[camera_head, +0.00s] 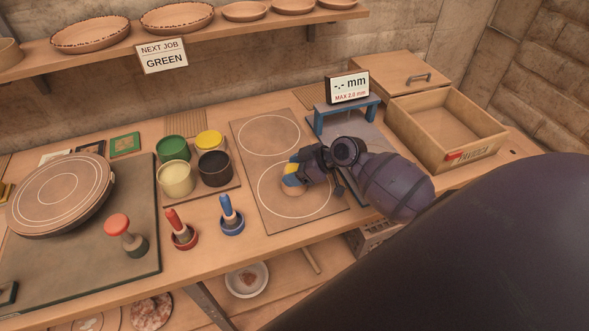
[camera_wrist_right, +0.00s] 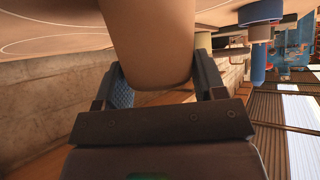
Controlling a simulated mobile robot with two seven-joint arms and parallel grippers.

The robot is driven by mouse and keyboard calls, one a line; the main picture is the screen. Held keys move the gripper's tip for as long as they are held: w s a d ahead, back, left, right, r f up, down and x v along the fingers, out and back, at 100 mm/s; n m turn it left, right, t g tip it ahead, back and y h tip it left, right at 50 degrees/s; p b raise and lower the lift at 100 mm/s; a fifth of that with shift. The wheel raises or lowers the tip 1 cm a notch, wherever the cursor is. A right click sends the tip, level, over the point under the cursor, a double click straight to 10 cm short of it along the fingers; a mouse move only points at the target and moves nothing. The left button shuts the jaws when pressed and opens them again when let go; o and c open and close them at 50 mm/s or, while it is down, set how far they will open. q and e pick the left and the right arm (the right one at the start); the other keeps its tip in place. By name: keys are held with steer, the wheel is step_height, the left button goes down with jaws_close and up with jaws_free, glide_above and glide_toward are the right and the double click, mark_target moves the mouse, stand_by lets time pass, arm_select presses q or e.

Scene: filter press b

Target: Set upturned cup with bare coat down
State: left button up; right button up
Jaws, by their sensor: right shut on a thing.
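A plain tan cup (camera_wrist_right: 148,45) is between the two fingers of my right gripper (camera_wrist_right: 160,85) in the right wrist view and fills the gap; no coloured coat shows on its visible side. In the head view my right gripper (camera_head: 300,176) is over the front circle of a tan board (camera_head: 262,171), and a small tan part of the cup (camera_head: 290,191) shows under the blue and yellow fingertip area. The arm hides most of the cup, and I cannot tell whether it touches the board. My left gripper is not in view.
Left of the board stand green (camera_head: 173,150), yellow (camera_head: 209,141), cream (camera_head: 176,179) and dark (camera_head: 214,168) pots. Red (camera_head: 179,232) and blue (camera_head: 229,216) handled tools stand in front. A gauge stand (camera_head: 345,110) and an open wooden box (camera_head: 443,130) are right. The back circle is empty.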

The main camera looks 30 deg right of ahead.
steer(key=o, duration=1)
steer(key=v, duration=1.2)
steer(key=shift+b, duration=0.35)
